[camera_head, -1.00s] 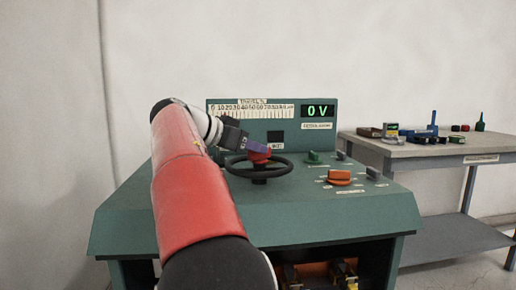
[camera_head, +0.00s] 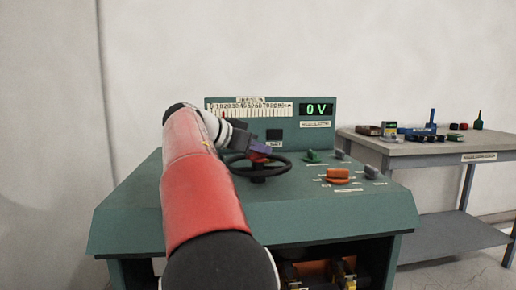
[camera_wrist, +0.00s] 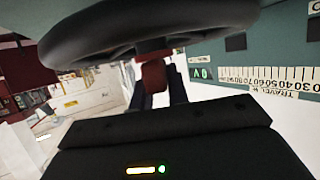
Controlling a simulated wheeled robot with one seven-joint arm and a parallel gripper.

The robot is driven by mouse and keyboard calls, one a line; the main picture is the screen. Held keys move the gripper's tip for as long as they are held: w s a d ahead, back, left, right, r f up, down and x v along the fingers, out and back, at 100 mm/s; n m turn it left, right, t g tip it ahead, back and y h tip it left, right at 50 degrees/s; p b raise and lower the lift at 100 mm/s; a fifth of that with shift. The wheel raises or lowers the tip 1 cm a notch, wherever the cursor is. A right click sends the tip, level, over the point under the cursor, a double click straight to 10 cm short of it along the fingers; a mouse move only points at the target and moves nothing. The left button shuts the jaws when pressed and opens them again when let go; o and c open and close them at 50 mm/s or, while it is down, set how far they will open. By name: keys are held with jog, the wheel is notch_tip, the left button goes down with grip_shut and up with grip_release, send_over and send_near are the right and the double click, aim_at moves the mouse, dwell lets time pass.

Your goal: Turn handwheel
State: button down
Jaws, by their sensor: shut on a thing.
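The black handwheel (camera_head: 278,169) sits on the sloped top of the green console (camera_head: 130,215). A red knob (camera_head: 257,158) stands on its rim at the far left side. My gripper (camera_head: 264,149) reaches the wheel from the upper left and is shut on the red knob. In the wrist view the dark wheel rim (camera_wrist: 75,42) fills the top, and the red knob (camera_wrist: 154,76) shows between my fingers (camera_wrist: 157,88). The display (camera_head: 317,109) reads 0 V. A red pointer stands near the low end of the travel scale (camera_head: 262,107).
A grey side table (camera_head: 400,147) with tools stands at the right. Behind is a bare wall (camera_head: 400,50).

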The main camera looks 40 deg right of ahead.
jog(key=shift+f+b, duration=0.15)
jog(key=shift+b, duration=0.45)
jog(key=n+t+b, duration=0.2)
jog(key=shift+s+f+t+b, duration=0.1)
jog(key=shift+f+t+b, duration=0.05)
jog(key=shift+t+b, duration=0.2)
jog(key=n+t+b, duration=0.2)
jog(key=t, duration=0.1)
jog(key=shift+n+y, duration=0.4)
jog(key=n+t+y, duration=0.1)
jog(key=n+t, duration=0.2)
jog(key=shift+r+y, duration=0.4)
jog(key=shift+n+t+y+p, duration=0.8)
jog(key=shift+n+t+p, duration=0.05)
jog(key=shift+n+p, duration=0.15)
jog(key=shift+f, duration=0.1)
jog(key=c, duration=1.4)
grip_release()
jog(key=shift+o, duration=0.2)
jog(key=shift+a, duration=0.1)
